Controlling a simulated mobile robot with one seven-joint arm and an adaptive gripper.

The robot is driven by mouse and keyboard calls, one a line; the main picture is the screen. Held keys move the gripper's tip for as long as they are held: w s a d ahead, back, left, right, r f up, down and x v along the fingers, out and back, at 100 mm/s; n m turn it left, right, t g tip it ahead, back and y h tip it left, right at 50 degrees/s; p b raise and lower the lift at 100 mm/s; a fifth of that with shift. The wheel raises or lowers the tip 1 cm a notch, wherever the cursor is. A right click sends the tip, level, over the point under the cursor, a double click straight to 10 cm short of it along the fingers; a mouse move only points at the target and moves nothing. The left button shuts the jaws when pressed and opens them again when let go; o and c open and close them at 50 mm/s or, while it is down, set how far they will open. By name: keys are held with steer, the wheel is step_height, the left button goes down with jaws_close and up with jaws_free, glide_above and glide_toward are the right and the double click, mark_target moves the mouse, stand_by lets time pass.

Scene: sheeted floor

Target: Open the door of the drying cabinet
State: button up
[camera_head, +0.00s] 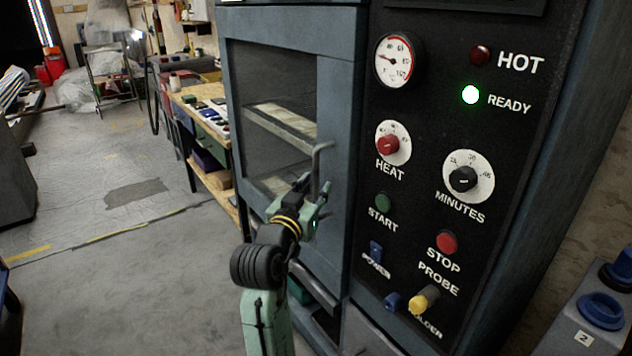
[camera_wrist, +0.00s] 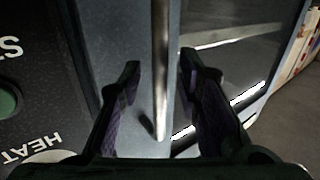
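The drying cabinet has a blue-grey door (camera_head: 339,120) with a dark window, seen at the centre of the head view. The door looks closed. A grey metal bar handle (camera_head: 317,170) stands upright on its right side. My gripper (camera_head: 314,207) is at the lower part of this handle. In the wrist view, the handle (camera_wrist: 160,60) runs between the two dark fingers of my gripper (camera_wrist: 160,75). The fingers are open, with a gap visible on each side of the bar. In the head view, my gripper partly hides the handle's lower end.
The black control panel (camera_head: 420,150), with knobs, buttons and a gauge, is right of the door. A workbench (camera_head: 205,115) with small items stands left of the cabinet. The grey floor (camera_head: 130,270) in front is mostly clear. A grey box (camera_head: 580,325) is at lower right.

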steer(key=shift+w+d, duration=0.25)
steer(key=shift+w, duration=0.35)
steer(key=shift+c, duration=0.5)
jaws_close()
